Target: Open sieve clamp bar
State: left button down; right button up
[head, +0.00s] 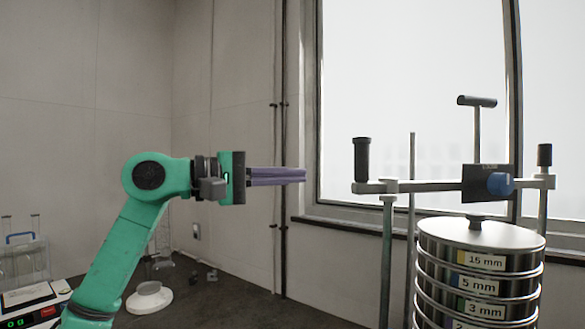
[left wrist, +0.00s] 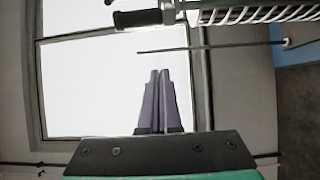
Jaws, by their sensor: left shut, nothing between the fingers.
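The sieve shaker's clamp bar (head: 430,186) is a metal bar lying level across the posts above the sieve stack (head: 480,262). A black upright handle (head: 362,160) stands at its left end. A dark block with a blue knob (head: 500,184) sits on the bar, with a T-handle (head: 477,101) rising behind it. My left gripper (head: 304,175) is shut and empty, pointing right, to the left of the black handle and apart from it. In the left wrist view its purple fingers (left wrist: 159,85) are together; the black handle (left wrist: 138,18) shows beyond them near the top. My right gripper is out of view.
Vertical posts (head: 387,260) hold the bar on either side of the stack. A window (head: 410,80) and its sill are behind. A scale (head: 30,300) and glassware stand at lower left. The air between my gripper and the handle is clear.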

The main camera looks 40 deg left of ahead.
pick_arm(q)
jog(key=w+d+p, duration=0.3)
jog(key=w+d, duration=0.1)
jog(key=d, duration=0.2)
jog(key=shift+w+d, duration=0.2)
jog(key=shift+s+f, duration=0.1)
jog(key=shift+s, duration=0.05)
